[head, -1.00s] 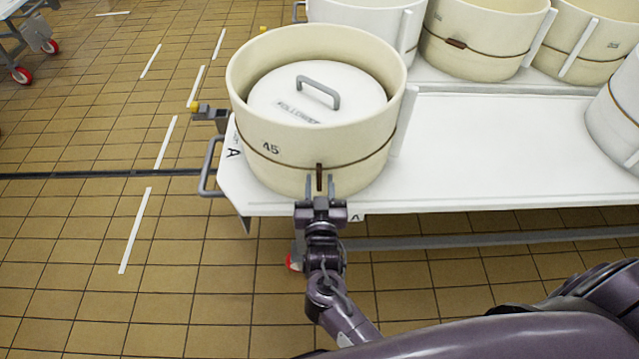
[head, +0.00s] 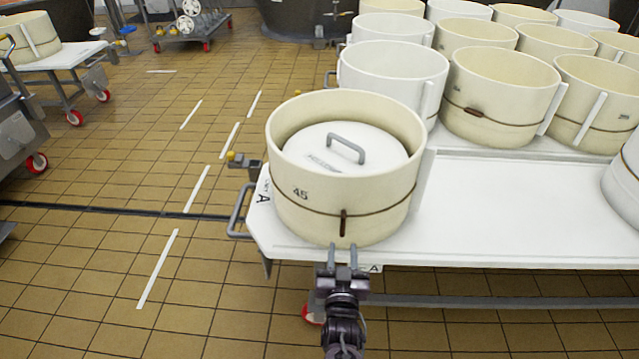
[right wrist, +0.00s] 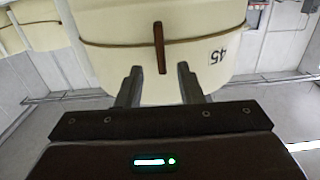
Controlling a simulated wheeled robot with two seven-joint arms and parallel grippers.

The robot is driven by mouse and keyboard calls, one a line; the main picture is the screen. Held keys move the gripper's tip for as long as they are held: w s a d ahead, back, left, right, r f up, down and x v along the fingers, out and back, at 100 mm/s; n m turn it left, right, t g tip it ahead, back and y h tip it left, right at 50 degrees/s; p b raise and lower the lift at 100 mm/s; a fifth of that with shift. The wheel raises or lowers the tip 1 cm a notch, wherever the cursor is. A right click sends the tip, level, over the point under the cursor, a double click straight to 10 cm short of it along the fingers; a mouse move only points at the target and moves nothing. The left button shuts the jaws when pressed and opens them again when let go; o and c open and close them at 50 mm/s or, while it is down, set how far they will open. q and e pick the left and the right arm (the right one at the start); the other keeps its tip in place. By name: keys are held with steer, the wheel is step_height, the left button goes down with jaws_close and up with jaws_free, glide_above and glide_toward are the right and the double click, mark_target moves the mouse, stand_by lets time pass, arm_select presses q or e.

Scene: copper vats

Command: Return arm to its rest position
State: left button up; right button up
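My right gripper (head: 342,258) is open, with its two fingers apart, just in front of the cream tub marked 45 (head: 290,215). The tub stands upright at the near left corner of the white table (head: 490,215) and holds a white lid with a grey handle (head: 345,150). In the right wrist view the fingers (right wrist: 157,85) stand either side of and short of the tub's brown toggle (right wrist: 159,48), with nothing between them. The toggle also shows on the tub's front in the head view (head: 343,223). My left gripper is not in view.
Several empty tubs (head: 500,90) stand behind on the right. A grey handle (head: 240,210) sticks out at the table's left end. A wheeled cart (head: 75,62) stands at the far left. The tiled floor (head: 90,260) on the left is clear.

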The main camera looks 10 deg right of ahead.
steer(key=s+f+n+g+y+p, duration=0.1)
steer(key=s+f+g+p, duration=0.15)
steer(key=s+f, duration=0.4)
steer(key=s+f+n+g+y+p, duration=0.1)
steer(key=s+f+n+g+y, duration=0.15)
steer(key=f, duration=0.65)
steer(key=s+f+n+g+y+p, duration=0.1)
steer(key=s+f+g+p, duration=0.15)
steer(key=s+f, duration=0.4)
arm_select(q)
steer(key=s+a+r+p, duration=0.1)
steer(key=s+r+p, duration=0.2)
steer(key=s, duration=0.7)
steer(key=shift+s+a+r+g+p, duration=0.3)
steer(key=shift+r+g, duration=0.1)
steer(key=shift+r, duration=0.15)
arm_select(e)
steer(key=s+d+f+g, duration=0.2)
steer(key=s+f+g, duration=0.1)
steer(key=s, duration=0.6)
steer(key=s+d+f+g, duration=0.3)
steer(key=s+f, duration=0.2)
steer(key=s, duration=0.4)
steer(key=s+d+f+n+g, duration=0.1)
steer(key=s+d+f+g, duration=0.1)
steer(key=s, duration=0.6)
step_height(320, 180, down, 2)
steer(key=shift+s+d+f+g, duration=0.25)
steer(key=shift+s+g, duration=0.15)
steer(key=shift+g, duration=0.05)
